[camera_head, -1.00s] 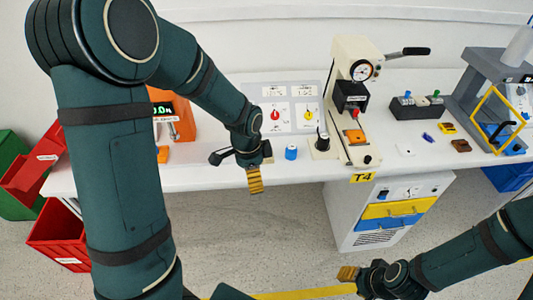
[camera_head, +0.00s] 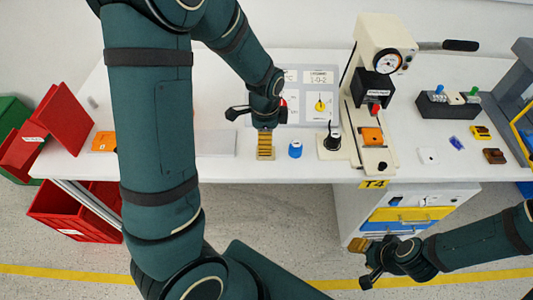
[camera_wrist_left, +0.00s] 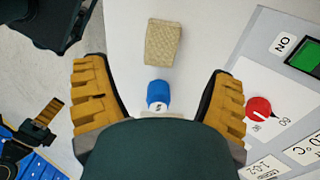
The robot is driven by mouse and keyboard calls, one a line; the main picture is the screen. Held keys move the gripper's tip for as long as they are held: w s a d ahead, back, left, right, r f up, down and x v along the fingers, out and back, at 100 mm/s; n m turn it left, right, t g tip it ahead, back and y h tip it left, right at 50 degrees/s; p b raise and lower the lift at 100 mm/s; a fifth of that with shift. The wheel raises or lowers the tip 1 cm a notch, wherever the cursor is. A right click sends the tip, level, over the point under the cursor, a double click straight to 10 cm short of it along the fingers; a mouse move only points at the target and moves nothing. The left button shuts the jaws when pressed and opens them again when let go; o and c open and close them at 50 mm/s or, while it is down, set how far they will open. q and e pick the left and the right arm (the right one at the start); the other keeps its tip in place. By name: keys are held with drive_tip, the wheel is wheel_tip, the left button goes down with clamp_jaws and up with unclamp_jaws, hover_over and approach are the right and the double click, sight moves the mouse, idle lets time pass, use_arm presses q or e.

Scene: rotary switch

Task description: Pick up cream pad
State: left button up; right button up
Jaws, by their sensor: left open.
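A cream-tan textured pad (camera_wrist_left: 163,43) lies flat on the white bench, in the upper middle of the left wrist view. I cannot make it out in the head view, where my left arm and gripper cover part of the bench. My left gripper (camera_head: 251,131) is open and empty over the bench's front part, left of a small blue cylinder (camera_head: 295,149). In the left wrist view the cylinder (camera_wrist_left: 158,96) shows between the spread fingers, with the pad beyond it and apart from them. My right gripper (camera_head: 364,262) is open and empty, low in front of the drawer cabinet.
A control panel (camera_head: 320,103) with knobs stands behind the blue cylinder. A cream press (camera_head: 357,150) stands to its right. A small white piece (camera_head: 428,156) and several small items lie farther right. Red bins (camera_head: 75,210) are at the left.

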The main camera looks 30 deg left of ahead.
use_arm(q)
wheel_tip(320, 180, down, 2)
drive_tip(key=shift+f, duration=0.15)
wheel_tip(320, 180, down, 5)
drive_tip(key=shift+w+f+b, duration=0.1)
drive_tip(key=shift+w+b, duration=0.05)
drive_tip(key=shift+b, duration=0.9)
drive_tip(key=c, duration=1.1)
